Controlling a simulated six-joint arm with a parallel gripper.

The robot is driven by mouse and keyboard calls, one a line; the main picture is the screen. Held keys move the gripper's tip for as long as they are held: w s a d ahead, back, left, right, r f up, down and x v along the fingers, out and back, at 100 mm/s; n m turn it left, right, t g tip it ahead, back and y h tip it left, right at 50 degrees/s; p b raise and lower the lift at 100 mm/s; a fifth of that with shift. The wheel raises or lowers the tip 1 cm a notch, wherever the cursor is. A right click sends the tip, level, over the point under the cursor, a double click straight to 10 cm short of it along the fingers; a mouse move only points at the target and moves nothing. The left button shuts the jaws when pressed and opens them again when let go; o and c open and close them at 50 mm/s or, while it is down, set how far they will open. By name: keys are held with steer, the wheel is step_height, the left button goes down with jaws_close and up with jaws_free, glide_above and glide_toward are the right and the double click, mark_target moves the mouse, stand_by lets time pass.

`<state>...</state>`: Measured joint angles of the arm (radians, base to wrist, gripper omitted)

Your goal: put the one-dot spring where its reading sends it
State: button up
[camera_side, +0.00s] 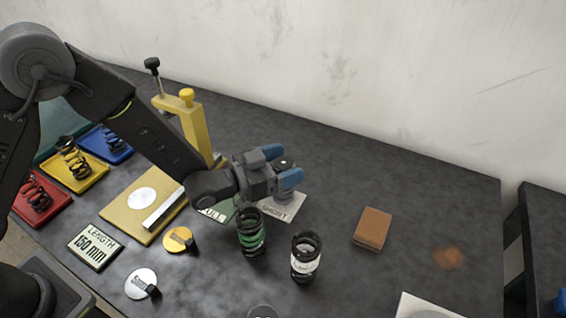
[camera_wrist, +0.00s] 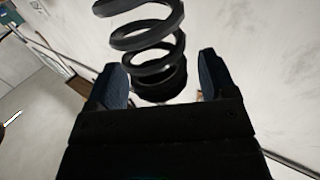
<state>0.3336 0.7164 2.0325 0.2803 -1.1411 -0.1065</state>
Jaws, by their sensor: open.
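My gripper (camera_side: 272,172) is open, its blue fingertips above the card marked SHORT (camera_side: 292,208). In the wrist view a dark coil spring (camera_wrist: 150,40) shows between and beyond the fingers (camera_wrist: 167,80); I cannot tell whether they touch it. In the side view a dark round top (camera_side: 284,163) shows between the fingertips, the rest mostly hidden. A green-banded spring (camera_side: 251,238) and a white-banded spring (camera_side: 304,262) stand upright on the table in front. No dots are legible, so I cannot tell which spring has one. A sign (camera_side: 95,246) reads LENGTH 150 mm.
Red (camera_side: 58,192), yellow (camera_side: 93,176) and blue (camera_side: 117,145) trays are at the left; dark springs show in them. A yellow press (camera_side: 198,133) stands behind my arm. A yellow plate (camera_side: 120,212), a card ending in ULL (camera_side: 219,212) and a brown block (camera_side: 372,228) lie about. The right side is mostly clear.

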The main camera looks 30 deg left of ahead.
steer(key=shift+r, duration=0.1)
steer(key=shift+s+a+r, duration=0.1)
steer(key=shift+s+a, duration=0.05)
steer(key=shift+s, duration=0.05)
steer(key=f+v, duration=0.1)
steer(key=v, duration=1.1)
steer(key=a+r+n+g+y, duration=0.3)
steer(key=a+r+y, duration=0.5)
steer(key=a+r, duration=0.1)
steer(key=s+a+r+n+g+y, duration=0.1)
steer(key=s+a+r+n+g, duration=0.1)
steer(key=s, duration=0.6)
steer(key=s+a+r+n+g, duration=0.1)
steer(key=s+a+r+g, duration=0.2)
steer(key=s, duration=0.6)
steer(key=shift+r+n+g+y, duration=0.4)
